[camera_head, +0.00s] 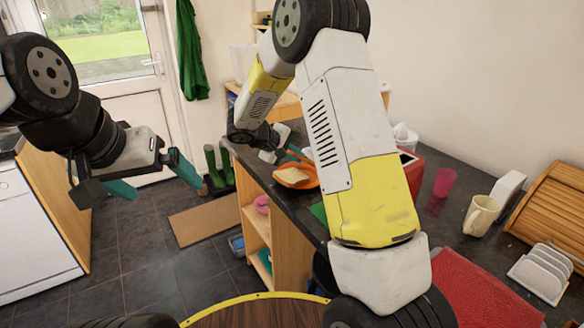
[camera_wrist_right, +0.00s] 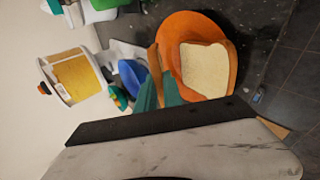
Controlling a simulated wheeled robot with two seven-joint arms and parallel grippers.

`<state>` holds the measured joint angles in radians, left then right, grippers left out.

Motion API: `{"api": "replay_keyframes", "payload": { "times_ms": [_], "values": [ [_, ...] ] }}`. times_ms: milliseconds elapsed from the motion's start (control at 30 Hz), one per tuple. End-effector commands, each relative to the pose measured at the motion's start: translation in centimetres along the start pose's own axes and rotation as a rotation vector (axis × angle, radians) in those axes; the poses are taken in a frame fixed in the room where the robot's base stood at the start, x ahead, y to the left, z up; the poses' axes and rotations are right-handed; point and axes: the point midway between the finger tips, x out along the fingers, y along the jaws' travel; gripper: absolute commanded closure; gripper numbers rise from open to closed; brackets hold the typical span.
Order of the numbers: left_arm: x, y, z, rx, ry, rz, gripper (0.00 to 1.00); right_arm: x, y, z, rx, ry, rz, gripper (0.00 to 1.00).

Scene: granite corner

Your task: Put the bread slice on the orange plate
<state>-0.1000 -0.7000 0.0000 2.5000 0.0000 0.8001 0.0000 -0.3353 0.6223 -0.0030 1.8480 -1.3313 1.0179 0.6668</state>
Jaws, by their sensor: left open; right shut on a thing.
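The bread slice (camera_head: 291,176) is pale with a brown crust and lies over the orange plate (camera_head: 313,183) on the dark counter. In the right wrist view, the slice (camera_wrist_right: 206,70) overlaps the plate (camera_wrist_right: 188,22), whose rim shows behind it. My left gripper (camera_head: 154,180) is open and empty, over the floor, away from the counter.
A magenta cup (camera_head: 444,182), a cream mug (camera_head: 481,215), a white toast rack (camera_head: 541,272) and a wooden bread box (camera_head: 553,215) stand to the right on the counter. A red mat (camera_head: 480,295) lies in front. My right arm hides part of the counter.

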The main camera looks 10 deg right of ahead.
Motion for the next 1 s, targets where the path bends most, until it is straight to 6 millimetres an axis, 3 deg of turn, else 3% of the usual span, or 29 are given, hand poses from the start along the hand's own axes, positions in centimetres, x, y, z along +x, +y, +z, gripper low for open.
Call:
{"api": "replay_keyframes", "payload": {
  "times_ms": [167, 200, 267, 633, 1000],
  "values": [
    [0.0, 0.0, 0.0, 0.000, 0.000, 0.000, 0.00, 0.0, 0.0, 0.0, 0.000, 0.000, 0.000, 1.00],
    [0.0, 0.0, 0.0, 0.000, 0.000, 0.000, 0.00, 0.0, 0.0, 0.0, 0.000, 0.000, 0.000, 0.87],
    [0.0, 0.0, 0.0, 0.000, 0.000, 0.000, 0.00, 0.0, 0.0, 0.0, 0.000, 0.000, 0.000, 0.76],
    [0.0, 0.0, 0.0, 0.000, 0.000, 0.000, 0.00, -0.4, 0.1, -0.1, 0.000, 0.002, 0.001, 0.75],
    [0.0, 0.0, 0.0, 0.000, 0.000, 0.000, 0.00, -4.8, 0.1, -0.1, 0.000, 0.003, 0.001, 0.75]
  ]
}}
